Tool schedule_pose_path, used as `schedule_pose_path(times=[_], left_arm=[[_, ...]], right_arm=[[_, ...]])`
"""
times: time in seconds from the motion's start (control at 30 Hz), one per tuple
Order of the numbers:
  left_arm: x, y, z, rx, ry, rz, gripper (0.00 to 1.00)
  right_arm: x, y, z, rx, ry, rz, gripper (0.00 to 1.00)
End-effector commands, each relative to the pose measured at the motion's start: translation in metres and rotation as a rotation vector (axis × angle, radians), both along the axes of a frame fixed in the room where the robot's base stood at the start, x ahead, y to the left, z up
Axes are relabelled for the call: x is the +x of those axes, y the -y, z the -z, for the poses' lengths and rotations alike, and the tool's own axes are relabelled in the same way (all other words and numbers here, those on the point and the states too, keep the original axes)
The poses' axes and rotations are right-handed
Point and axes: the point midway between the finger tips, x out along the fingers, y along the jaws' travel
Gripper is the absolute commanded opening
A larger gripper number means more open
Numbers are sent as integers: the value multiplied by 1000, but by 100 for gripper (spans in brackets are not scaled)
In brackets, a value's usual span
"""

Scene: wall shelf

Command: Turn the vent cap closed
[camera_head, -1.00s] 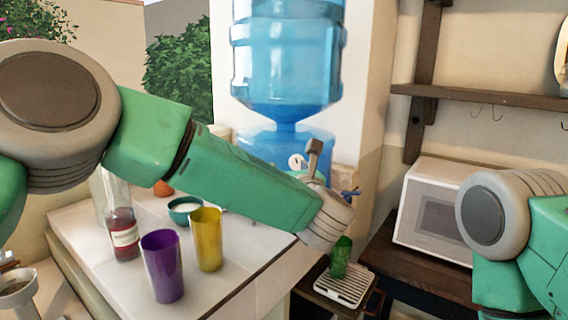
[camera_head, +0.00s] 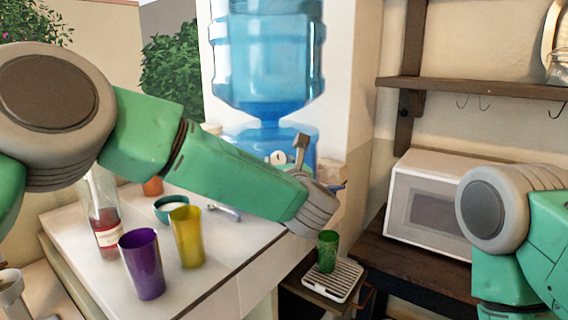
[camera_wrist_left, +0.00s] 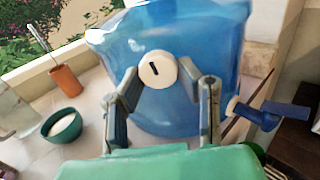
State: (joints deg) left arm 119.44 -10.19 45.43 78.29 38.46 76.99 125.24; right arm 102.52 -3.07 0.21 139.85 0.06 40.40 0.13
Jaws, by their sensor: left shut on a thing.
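The vent cap (camera_wrist_left: 158,70) is a round white disc with a dark slot on the blue water container. In the wrist view the slot is a little tilted from upright. The cap also shows in the head view (camera_head: 278,157), left of my left gripper's visible finger. My left gripper (camera_wrist_left: 168,82) has its fingers on either side of the cap and is shut on it; a gap seems to show on the right side, and exact contact is hard to see. In the head view my left gripper (camera_head: 301,152) is partly hidden behind my own wrist. My right gripper is outside the frames.
A blue tap (camera_wrist_left: 262,114) sticks out right of the gripper. A green cup (camera_head: 328,252) stands on the drip tray (camera_head: 345,282) below. Purple (camera_head: 142,265) and yellow (camera_head: 187,238) cups, a bottle (camera_head: 107,235) and a bowl (camera_head: 168,212) stand on the counter. A microwave (camera_head: 405,205) is at right.

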Motion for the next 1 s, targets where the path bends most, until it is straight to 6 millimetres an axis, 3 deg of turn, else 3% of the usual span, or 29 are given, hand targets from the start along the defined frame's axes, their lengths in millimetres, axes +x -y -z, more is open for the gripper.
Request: schedule_pose_path(times=[0.57,1.0], left_arm=[[-2,8,-5,30,4,15,2],[-2,9,-5,322,-44,18,2]], right_arm=[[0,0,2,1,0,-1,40],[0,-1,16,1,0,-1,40]])
